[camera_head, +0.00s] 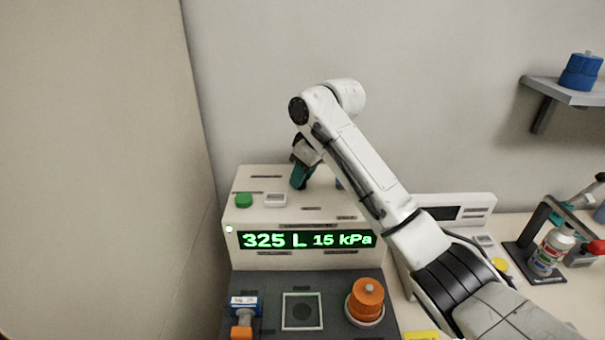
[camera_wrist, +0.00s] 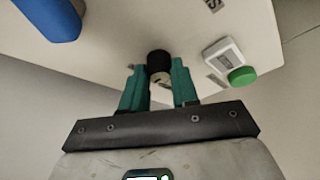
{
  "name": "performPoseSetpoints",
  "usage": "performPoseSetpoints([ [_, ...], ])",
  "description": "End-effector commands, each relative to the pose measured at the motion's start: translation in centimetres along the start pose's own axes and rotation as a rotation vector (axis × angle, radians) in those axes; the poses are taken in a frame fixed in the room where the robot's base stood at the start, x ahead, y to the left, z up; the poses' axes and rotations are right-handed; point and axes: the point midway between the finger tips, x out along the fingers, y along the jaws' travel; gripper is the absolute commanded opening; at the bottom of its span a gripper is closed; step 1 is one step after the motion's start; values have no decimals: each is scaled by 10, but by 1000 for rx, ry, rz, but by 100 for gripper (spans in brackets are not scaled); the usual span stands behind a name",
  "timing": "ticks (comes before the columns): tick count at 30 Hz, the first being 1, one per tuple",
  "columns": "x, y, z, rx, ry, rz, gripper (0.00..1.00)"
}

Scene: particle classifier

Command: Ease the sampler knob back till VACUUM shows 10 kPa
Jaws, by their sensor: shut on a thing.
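The sampler knob shows in the wrist view as a small black round knob (camera_wrist: 159,62) on the machine's pale top. My gripper (camera_wrist: 159,80) has its two green fingers on either side of the knob and is shut on it. In the head view my gripper (camera_head: 299,178) points down onto the back of the machine's top, and the knob is hidden behind it. The display (camera_head: 307,240) on the machine's front (camera_head: 275,259) reads 325 L and 15 kPa in green. The word VACUUM is too small to read.
A green button (camera_head: 244,200) and a white switch (camera_head: 275,200) sit left of my gripper. A blue part (camera_wrist: 50,18) stands near the gripper. A wall is close at left.

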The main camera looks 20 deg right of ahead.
Motion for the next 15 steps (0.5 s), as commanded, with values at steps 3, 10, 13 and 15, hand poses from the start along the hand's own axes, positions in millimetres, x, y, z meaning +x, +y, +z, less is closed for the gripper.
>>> performPoseSetpoints([
  [3, 0, 0, 0, 0, 0, 0, 5],
  [10, -1, 0, 0, -7, 0, -3, 0],
  [13, -1, 0, -1, -24, 0, -12, 0],
  [15, -2, 0, -1, -46, 0, -21, 0],
])
